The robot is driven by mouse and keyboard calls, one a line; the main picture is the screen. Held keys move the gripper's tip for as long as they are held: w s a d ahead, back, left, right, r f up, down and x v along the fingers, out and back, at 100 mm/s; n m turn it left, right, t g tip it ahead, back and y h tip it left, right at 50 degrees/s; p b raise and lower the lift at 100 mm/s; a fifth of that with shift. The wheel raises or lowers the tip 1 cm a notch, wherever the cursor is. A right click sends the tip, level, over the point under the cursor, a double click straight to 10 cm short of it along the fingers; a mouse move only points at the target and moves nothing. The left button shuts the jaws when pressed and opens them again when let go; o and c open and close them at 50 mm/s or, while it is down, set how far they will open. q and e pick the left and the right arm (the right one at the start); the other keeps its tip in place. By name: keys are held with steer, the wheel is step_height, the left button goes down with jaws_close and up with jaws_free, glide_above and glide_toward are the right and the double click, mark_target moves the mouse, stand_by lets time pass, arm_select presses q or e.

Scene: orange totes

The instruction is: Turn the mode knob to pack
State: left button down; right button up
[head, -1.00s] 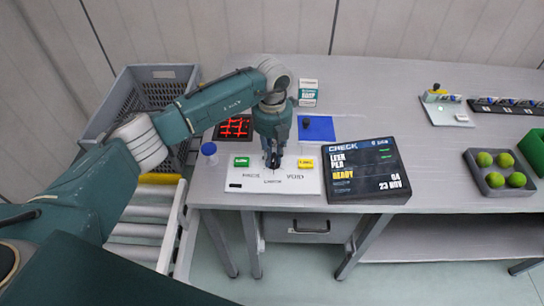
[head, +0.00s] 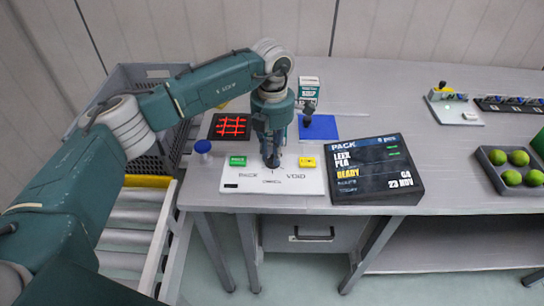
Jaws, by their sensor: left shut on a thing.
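A white control panel (head: 300,187) lies near the front edge of the table, with a green button (head: 237,161) at its left and a yellow button (head: 307,162) at its right. Its printed labels include PACK at left and VOID at right. My left gripper (head: 271,163) points down at the panel's middle, shut on the mode knob, which the fingers hide. A black display (head: 372,190) right of the panel reads PACK at the top, with READY in yellow lower down. My right gripper is not in view.
A blue pad with a dark stamp (head: 318,127), a small box (head: 308,93) and a red-lit black tile (head: 231,127) lie behind the panel. A blue-capped item (head: 204,148) stands left. A tray of green balls (head: 508,172) is at right. A grey crate (head: 150,80) stands beyond the rollers.

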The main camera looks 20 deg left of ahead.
arm_select(q)
steer(key=shift+w+m, duration=0.1)
steer(key=shift+m, duration=0.4)
steer(key=shift+r+b, duration=0.15)
steer(key=shift+b, duration=0.15)
steer(key=c, duration=1.6)
jaws_free()
step_height(320, 180, up, 12)
steer(key=shift+f, duration=0.1)
steer(key=shift+d, duration=0.1)
